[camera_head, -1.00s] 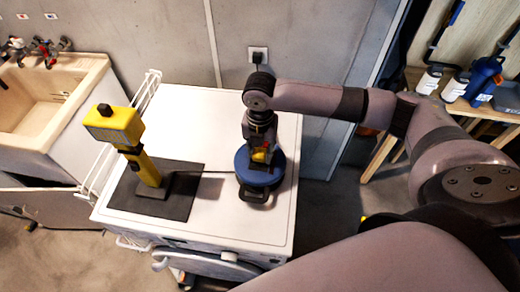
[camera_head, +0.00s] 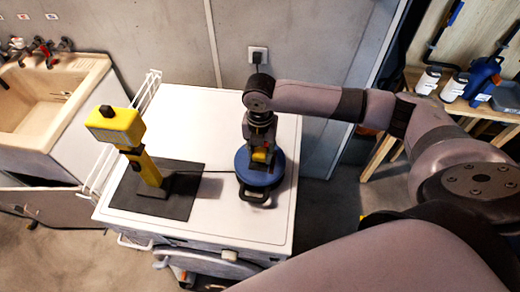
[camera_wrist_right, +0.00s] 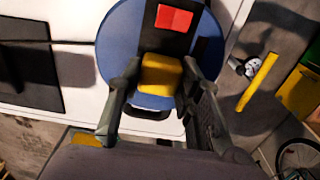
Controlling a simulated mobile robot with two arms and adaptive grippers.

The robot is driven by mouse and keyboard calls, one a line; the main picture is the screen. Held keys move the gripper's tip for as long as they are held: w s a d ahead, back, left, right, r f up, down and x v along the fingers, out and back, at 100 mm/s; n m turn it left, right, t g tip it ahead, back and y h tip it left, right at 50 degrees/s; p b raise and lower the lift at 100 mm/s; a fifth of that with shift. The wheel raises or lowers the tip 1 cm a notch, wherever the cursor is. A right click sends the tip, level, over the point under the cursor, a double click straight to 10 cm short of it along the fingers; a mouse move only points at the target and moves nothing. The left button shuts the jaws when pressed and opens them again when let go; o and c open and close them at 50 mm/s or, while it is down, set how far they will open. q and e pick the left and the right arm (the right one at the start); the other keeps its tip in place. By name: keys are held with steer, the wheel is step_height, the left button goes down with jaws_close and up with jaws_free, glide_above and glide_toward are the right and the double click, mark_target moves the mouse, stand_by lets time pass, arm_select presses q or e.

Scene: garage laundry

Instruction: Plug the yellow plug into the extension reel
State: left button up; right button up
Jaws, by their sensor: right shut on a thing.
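The blue extension reel (camera_head: 245,172) lies on the white machine top, with a black handle at its front edge. In the right wrist view the reel (camera_wrist_right: 117,40) shows a black block with a red part (camera_wrist_right: 174,18) on it. My right gripper (camera_head: 260,155) is above the reel, shut on the yellow plug (camera_head: 260,155). In the right wrist view the yellow plug (camera_wrist_right: 160,75) sits between the two fingers, close to the black block. I cannot tell whether the plug is seated in a socket. My left gripper is not in view.
A yellow device on a post (camera_head: 118,128) stands on a dark mat (camera_head: 155,205) left of the reel. A thin dark cable runs from there to the reel. A sink (camera_head: 50,100) is at far left; bottles (camera_head: 428,80) stand on a wooden bench at right.

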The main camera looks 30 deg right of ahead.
steer(key=shift+f, duration=0.55)
steer(key=o, duration=1.1)
steer(key=shift+o, duration=0.2)
steer(key=shift+r, duration=0.1)
step_height(320, 180, up, 12)
stand_by(0.4)
